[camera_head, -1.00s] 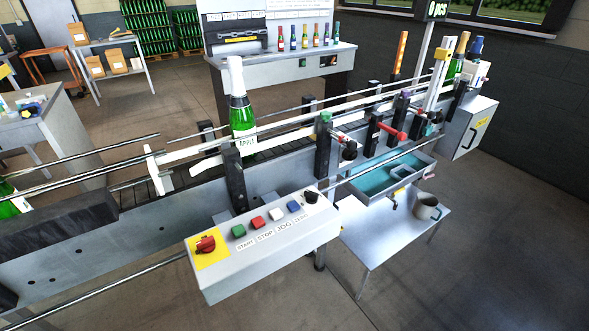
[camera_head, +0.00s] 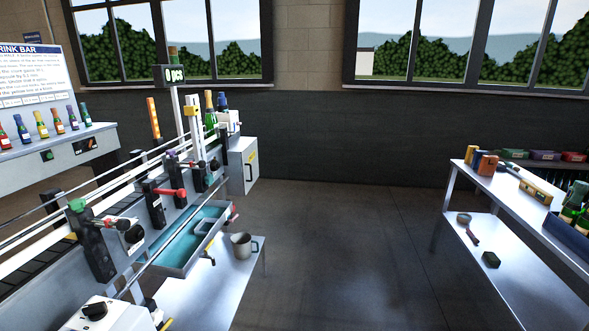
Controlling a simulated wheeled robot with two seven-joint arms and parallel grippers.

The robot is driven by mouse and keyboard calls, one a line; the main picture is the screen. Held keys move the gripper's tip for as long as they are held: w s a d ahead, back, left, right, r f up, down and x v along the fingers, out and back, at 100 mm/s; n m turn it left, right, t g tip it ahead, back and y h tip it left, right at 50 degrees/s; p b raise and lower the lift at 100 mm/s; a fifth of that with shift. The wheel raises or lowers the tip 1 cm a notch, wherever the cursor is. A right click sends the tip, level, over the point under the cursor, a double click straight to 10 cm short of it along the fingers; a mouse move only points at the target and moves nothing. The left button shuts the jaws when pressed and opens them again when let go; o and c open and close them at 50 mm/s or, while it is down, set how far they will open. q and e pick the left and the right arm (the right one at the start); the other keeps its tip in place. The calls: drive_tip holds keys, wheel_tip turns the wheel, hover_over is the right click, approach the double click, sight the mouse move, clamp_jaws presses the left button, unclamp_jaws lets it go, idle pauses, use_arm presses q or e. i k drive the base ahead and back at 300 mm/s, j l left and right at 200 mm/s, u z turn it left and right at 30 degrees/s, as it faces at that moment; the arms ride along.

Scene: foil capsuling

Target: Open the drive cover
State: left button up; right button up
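A light grey box (camera_head: 242,165) with a black handle and a yellow label on its front stands at the far end of the conveyor, in the middle left of the head view. Its front looks closed; I take it to be the drive cover, though no label I can read says so. The conveyor (camera_head: 128,262) runs from the lower left up to it. Neither of my grippers shows in the head view.
A low table (camera_head: 215,290) with a grey mug (camera_head: 242,245) stands beside the conveyor, below a teal-lined tray (camera_head: 185,240). A workbench (camera_head: 500,205) with bottles and boxes stands at the right. The floor (camera_head: 340,240) between them is clear.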

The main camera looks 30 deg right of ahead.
sight(249, 156)
drive_tip(key=z, duration=0.6)
drive_tip(key=i+l+z, duration=0.25)
drive_tip(key=i, duration=0.2)
drive_tip(key=i+l+z, duration=0.25)
drive_tip(key=i, duration=0.95)
drive_tip(key=i+l+z, duration=0.15)
drive_tip(key=i+z, duration=0.15)
drive_tip(key=i, duration=0.95)
